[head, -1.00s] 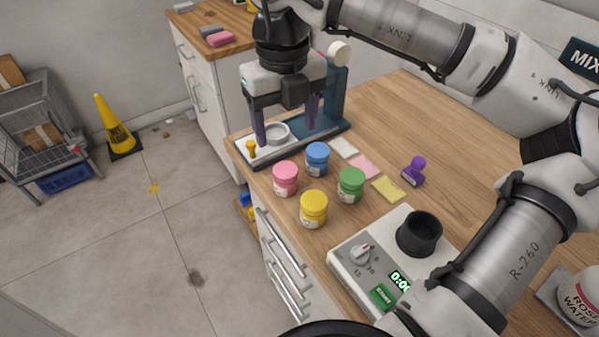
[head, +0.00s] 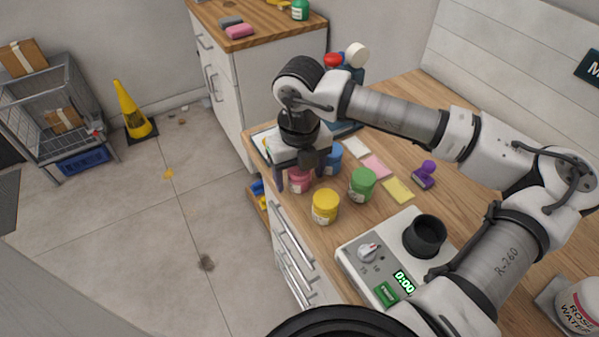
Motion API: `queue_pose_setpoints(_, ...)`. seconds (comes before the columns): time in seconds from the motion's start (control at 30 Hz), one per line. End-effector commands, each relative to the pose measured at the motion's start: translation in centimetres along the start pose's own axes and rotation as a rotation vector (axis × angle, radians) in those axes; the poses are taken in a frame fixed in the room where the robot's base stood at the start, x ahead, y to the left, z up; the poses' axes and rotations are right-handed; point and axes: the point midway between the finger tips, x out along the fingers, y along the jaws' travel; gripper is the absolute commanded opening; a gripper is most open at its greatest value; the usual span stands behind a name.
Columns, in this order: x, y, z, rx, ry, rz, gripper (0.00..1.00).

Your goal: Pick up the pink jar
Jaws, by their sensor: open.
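The pink jar (head: 299,183) stands on the wooden counter near its front left edge, its top partly hidden behind my gripper. My gripper (head: 301,175) is open and points down at the pink jar. One dark finger shows just left of the jar, and the other is near its right side, by the blue jar. I cannot tell how far down the fingers reach or whether they touch the jar. The blue jar (head: 330,160) is close behind on the right, partly covered by my gripper. The yellow jar (head: 325,207) and green jar (head: 362,184) stand nearer and to the right.
Coloured note pads (head: 376,166) and a purple stamp (head: 425,173) lie right of the jars. A white device with a black cup (head: 425,236) sits in front. A stand with a red knob (head: 333,60) is behind my gripper.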

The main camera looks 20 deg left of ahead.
Motion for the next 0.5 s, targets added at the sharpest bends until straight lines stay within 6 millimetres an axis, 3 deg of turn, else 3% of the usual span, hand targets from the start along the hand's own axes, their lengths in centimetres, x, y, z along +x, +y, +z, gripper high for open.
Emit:
queue_pose_setpoints(0.27,0.35,-0.02,0.0,0.0,-0.001,-0.001,0.67)
queue_pose_setpoints(0.5,0.32,-0.02,0.0,0.0,-0.001,-0.001,0.36)
